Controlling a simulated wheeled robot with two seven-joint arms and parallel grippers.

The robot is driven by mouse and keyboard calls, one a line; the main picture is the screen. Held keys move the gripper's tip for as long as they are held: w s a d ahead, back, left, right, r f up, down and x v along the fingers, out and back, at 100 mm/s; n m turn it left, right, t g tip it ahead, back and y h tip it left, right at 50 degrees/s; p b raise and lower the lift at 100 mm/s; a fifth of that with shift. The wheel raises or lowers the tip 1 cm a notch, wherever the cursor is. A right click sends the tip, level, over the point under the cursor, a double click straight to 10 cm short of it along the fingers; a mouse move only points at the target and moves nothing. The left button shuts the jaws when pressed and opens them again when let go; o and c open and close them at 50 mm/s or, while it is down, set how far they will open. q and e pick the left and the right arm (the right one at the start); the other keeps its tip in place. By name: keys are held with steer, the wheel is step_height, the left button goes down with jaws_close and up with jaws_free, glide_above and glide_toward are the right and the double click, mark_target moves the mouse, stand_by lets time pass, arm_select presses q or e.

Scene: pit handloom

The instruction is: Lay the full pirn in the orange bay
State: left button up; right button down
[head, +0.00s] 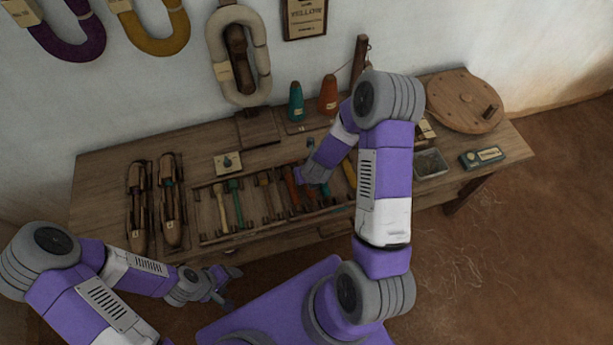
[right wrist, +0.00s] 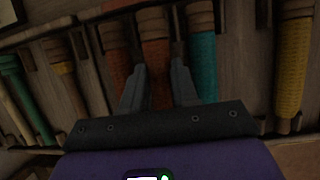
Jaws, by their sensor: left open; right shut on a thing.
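A slotted wooden tray (head: 207,218) on the bench holds a row of pirns. My right gripper (head: 316,174) is down at the tray, partly hidden by its own arm in the head view. In the right wrist view its fingers (right wrist: 158,80) are shut on an orange-brown pirn (right wrist: 155,52), in line with the row. I cannot tell whether it is clear of its bay. A similar reddish-brown pirn (right wrist: 116,60) lies to its left and a teal pirn (right wrist: 203,62) to its right. My left gripper (head: 229,287) is open and empty in front of the bench.
Two wooden shuttles (head: 171,205) lie left of the tray. Teal (head: 296,103) and orange (head: 328,95) cones stand behind it. A yellow pirn (right wrist: 293,65) lies further right. A round wooden disc (head: 462,97) and a small tin (head: 482,157) are at the bench's right.

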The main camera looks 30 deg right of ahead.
stand_by(0.3)
steer(key=shift+c, duration=2.4)
jaws_free()
steer(key=shift+r, duration=0.1)
step_height(320, 180, up, 8)
steer(key=p, duration=0.6)
